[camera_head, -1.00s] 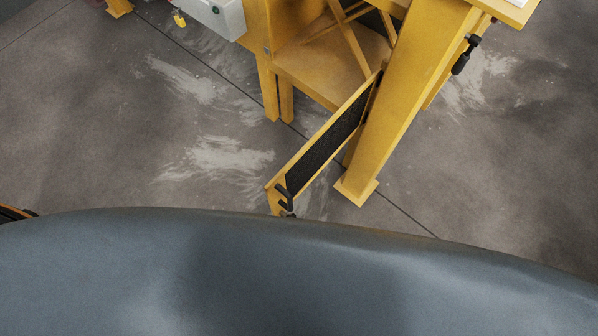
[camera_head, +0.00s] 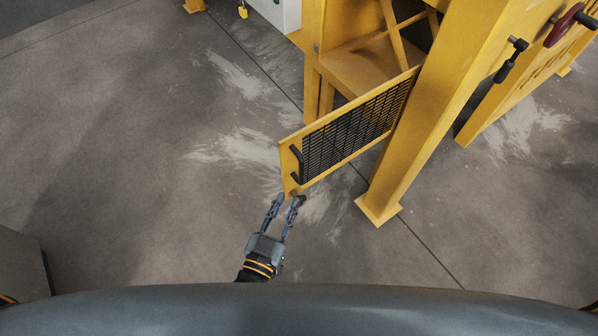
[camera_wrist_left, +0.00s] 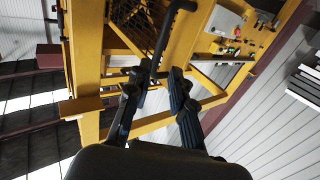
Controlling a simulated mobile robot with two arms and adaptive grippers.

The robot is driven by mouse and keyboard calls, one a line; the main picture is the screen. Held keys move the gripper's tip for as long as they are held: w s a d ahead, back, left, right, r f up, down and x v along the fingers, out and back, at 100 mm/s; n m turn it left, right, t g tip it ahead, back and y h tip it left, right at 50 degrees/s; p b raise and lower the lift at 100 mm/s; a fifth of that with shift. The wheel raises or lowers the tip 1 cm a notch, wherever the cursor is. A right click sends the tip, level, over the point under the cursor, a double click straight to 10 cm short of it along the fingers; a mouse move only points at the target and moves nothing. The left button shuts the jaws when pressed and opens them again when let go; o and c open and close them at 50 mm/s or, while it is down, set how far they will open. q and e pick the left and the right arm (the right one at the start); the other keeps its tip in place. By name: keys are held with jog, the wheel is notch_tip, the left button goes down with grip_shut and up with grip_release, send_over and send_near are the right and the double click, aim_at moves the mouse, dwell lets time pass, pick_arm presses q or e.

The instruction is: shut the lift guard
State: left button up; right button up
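The lift guard (camera_head: 317,127) is a yellow-framed panel with black mesh, standing swung out from the yellow machine in the head view. A black bar handle (camera_head: 296,163) is on its free end. My left gripper (camera_head: 288,199) is open, its fingers pointing up the picture just below the guard's free end and handle. In the left wrist view the two fingers (camera_wrist_left: 154,88) are apart, and the handle's black bar (camera_wrist_left: 168,35) runs down toward the space between them. I cannot tell whether they touch it. My right gripper is not in view.
The yellow machine's sloping leg (camera_head: 415,125) stands right of the guard, with black and dark red hand controls (camera_head: 564,25) at the upper right. A grey box (camera_head: 283,12) is at the top. The concrete floor (camera_head: 130,150) to the left is clear.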

aim_at(300, 174)
pick_arm(q)
jog(key=x, duration=1)
jog(key=shift+w+d+f, duration=0.1)
jog(key=shift+w+d, duration=0.05)
grip_shut()
